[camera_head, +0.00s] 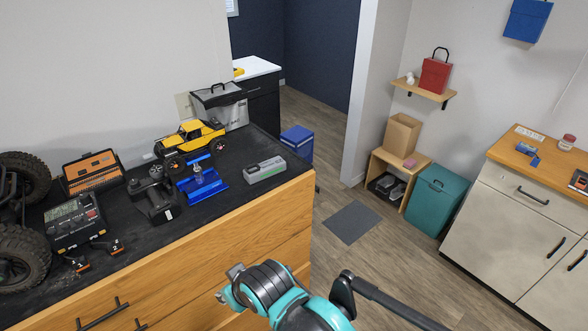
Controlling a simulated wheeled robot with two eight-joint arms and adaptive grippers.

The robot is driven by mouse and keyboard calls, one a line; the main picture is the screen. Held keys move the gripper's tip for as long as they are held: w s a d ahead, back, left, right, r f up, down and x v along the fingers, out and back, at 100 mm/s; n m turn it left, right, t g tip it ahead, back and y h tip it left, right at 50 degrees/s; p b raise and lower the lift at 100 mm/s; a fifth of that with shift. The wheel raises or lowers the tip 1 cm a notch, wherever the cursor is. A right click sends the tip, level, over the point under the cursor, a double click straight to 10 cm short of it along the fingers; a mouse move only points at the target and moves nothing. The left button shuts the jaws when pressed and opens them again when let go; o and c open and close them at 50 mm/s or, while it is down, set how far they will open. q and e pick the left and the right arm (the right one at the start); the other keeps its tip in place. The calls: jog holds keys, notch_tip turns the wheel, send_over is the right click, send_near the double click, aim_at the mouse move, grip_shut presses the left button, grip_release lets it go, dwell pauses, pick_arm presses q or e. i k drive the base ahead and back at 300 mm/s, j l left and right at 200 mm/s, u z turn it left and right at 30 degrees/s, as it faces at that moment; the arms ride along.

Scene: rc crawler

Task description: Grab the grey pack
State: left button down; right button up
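My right arm comes in from the lower right, in front of the cabinet and below the pack. Its end, with the gripper (229,287), points left and is well apart from the pack. The fingers are too hard to make out to tell open from shut. My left gripper is not in view.
A blue stand (202,182) and a yellow toy truck (190,139) are left of the pack. A black drill-like tool (155,199), a charger (75,222) and large tyres (22,257) are further left. Floor is open to the right.

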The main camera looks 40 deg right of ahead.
aim_at(254, 173)
jog(key=z, duration=1.25)
